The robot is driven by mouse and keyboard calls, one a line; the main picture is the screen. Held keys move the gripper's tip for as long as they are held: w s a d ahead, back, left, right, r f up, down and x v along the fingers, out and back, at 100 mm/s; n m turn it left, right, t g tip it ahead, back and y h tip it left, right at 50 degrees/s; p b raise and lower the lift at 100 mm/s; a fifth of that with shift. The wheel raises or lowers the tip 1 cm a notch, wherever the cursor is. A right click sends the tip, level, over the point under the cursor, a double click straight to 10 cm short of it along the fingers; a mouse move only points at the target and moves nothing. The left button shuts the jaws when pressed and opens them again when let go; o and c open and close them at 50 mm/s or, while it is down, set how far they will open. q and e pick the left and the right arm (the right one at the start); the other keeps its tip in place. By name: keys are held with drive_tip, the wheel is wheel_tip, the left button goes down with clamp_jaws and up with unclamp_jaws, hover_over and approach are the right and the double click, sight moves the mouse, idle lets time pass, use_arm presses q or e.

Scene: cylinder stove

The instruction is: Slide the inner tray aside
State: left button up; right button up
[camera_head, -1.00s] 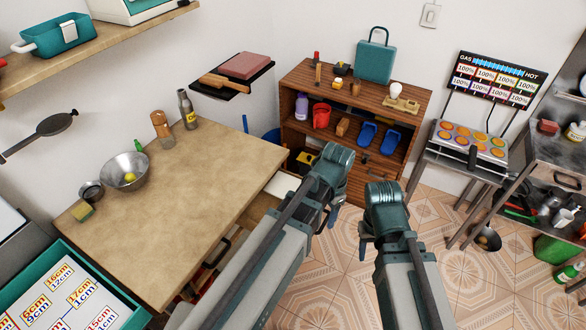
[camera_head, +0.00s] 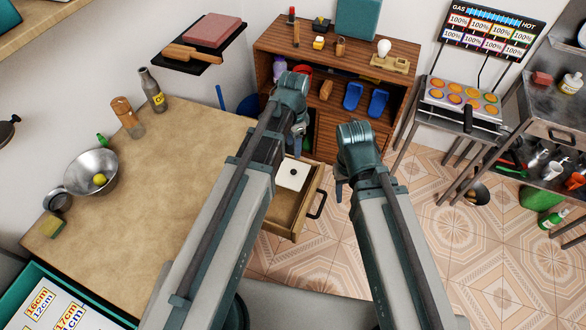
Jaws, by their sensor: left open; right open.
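An open wooden drawer (camera_head: 279,222) sticks out from the right side of the wooden table, with a dark handle on its front. A white inner tray (camera_head: 293,174) with a small dark knob or hole lies in the drawer's far part. The near part of the drawer looks empty, and my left arm hides its left side. My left gripper (camera_head: 299,145) is open and empty above the tray's far end. My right gripper (camera_head: 340,188) is open and empty to the right of the drawer, near its front. Both fingertips are small and partly hidden.
The wooden table (camera_head: 190,150) carries a metal bowl (camera_head: 91,174), bottles and a sponge. A wooden shelf unit (camera_head: 385,128) with blue slippers stands behind the drawer. A stove on a stand (camera_head: 462,105) is at the right. The tiled floor right of the drawer is free.

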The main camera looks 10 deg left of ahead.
sight(293, 171)
use_arm(q)
wheel_tip(293, 171, down, 13)
drive_tip(key=b, duration=1.2)
drive_tip(key=shift+r, duration=0.1)
clamp_jaws()
idle(0.6)
